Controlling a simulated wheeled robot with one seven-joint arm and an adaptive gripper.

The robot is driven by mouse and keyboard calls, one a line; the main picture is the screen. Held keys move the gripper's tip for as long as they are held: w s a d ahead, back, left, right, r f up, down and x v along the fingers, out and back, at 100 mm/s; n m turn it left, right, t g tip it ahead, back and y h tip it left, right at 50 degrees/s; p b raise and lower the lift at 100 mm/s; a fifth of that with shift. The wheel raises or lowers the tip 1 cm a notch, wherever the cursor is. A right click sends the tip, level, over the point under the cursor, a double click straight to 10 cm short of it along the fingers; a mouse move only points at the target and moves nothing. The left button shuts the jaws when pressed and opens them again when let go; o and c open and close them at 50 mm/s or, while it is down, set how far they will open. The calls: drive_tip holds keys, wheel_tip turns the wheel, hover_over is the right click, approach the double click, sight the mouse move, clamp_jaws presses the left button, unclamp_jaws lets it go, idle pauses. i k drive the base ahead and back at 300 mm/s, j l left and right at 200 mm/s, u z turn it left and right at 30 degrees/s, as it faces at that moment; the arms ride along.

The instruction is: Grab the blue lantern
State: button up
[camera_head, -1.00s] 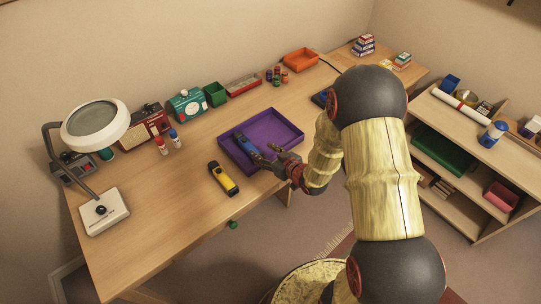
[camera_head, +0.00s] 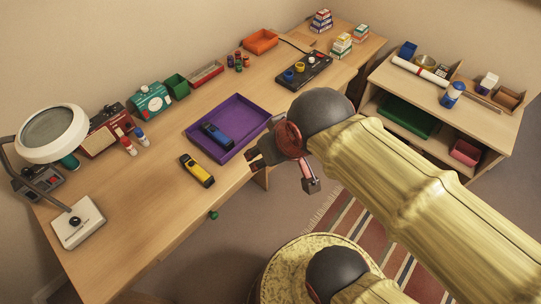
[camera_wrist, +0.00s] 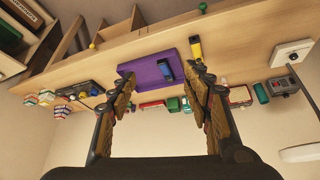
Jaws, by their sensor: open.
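The blue lantern (camera_head: 217,135), a torch-like body with dark parts, lies inside the shallow purple tray (camera_head: 256,112) on the desk, towards the tray's left side. The wrist view shows the lantern (camera_wrist: 164,70) between the lines of my fingers but well beyond them, with the purple tray (camera_wrist: 138,72) around it. My gripper (camera_head: 282,172) is open and empty, in the air off the front edge of the desk, apart from the tray and lantern. Its two spread fingers (camera_wrist: 164,78) also frame the wrist view.
A yellow torch (camera_head: 197,170) lies on the desk just outside the tray. A magnifier lamp (camera_head: 60,140) stands at the left. Red and white bottles (camera_head: 128,146), a green box (camera_head: 175,86) and an orange bin (camera_head: 260,41) line the back. A shelf (camera_head: 480,120) stands right.

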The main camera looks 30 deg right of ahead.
sight(451, 96)
drive_tip(key=z, duration=2.4)
drive_tip(key=i, duration=2.8)
